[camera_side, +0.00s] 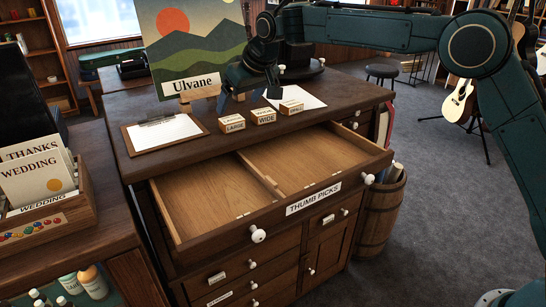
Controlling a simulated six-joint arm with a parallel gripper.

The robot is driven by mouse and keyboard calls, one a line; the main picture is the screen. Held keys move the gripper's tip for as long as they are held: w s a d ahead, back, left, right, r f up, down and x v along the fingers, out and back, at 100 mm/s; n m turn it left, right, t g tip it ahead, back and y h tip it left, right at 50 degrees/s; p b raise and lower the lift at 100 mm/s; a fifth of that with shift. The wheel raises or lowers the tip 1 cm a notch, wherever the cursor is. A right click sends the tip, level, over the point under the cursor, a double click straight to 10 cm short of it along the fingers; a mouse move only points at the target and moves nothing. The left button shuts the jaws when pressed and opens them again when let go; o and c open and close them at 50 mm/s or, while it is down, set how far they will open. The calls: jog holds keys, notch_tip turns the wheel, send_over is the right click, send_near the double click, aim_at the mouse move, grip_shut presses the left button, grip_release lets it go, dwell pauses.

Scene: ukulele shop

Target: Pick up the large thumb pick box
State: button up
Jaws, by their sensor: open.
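The large thumb pick box (232,123), a small wooden block-like box labelled LARGE, sits on the cabinet top near its front edge, behind the open drawer. It is the leftmost of three similar boxes. My gripper (248,97) is open and points down just behind the row of boxes. Its fingers are apart, with nothing seen between them. I cannot tell its exact height above the top.
A box labelled WIDE (263,117) and a third box (291,107) stand to the right. The THUMB PICKS drawer (222,194) is open and empty. A clipboard (164,133) lies left. An Ulvane sign (190,84) stands behind. A white sheet (309,98) lies right.

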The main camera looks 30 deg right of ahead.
aim_at(232, 119)
jog(key=shift+w+f, duration=0.4)
jog(key=shift+f, duration=0.15)
jog(key=shift+x, duration=2.6)
jog(key=c, duration=1.2)
